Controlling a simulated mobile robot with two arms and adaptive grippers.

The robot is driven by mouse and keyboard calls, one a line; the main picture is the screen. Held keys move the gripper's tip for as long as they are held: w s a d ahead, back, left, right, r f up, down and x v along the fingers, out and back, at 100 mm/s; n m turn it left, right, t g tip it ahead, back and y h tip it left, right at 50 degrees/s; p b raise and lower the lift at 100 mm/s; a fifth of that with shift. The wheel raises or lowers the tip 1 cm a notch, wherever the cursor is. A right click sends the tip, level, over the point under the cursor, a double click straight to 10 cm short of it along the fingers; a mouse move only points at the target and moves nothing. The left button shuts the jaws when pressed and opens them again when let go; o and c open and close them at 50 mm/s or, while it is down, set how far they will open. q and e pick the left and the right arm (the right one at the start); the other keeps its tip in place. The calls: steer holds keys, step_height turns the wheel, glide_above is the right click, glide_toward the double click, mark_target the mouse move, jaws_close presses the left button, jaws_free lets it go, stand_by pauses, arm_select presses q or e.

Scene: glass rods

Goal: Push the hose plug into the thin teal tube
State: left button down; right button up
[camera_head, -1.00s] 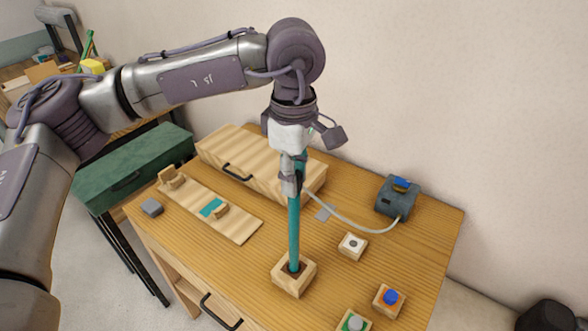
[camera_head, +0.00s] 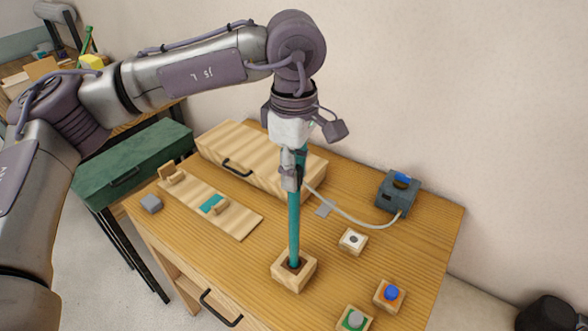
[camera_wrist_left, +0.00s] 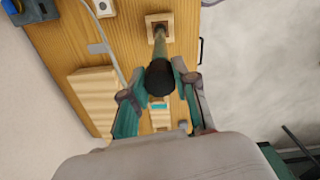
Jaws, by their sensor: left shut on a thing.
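The thin teal tube (camera_head: 293,225) stands upright in the hole of a wooden block (camera_head: 291,279). My left gripper (camera_head: 291,178) is above the block, at the tube's upper end, pointing down. In the left wrist view, a dark round piece (camera_wrist_left: 160,77), apparently the hose plug, sits between the fingers of my left gripper (camera_wrist_left: 157,98), in line with the tube. The fingers hide the joint, so I cannot tell how deep the plug sits. My right gripper is not in view.
A closed wooden case (camera_head: 222,150) and a board with small holders (camera_head: 236,229) lie on the table's left. Blocks with a white button (camera_head: 352,239), a blue button (camera_head: 391,292) and a grey button (camera_head: 354,319) are at the right.

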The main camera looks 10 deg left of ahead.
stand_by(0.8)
arm_select(q)
steer(key=shift+f+b, duration=0.6)
steer(key=shift+b, duration=0.2)
steer(key=c, duration=1.2)
jaws_free()
steer(key=shift+o, duration=0.2)
steer(key=shift+r, duration=0.1)
steer(key=shift+r+p, duration=3.15)
steer(key=shift+r, duration=2.3)
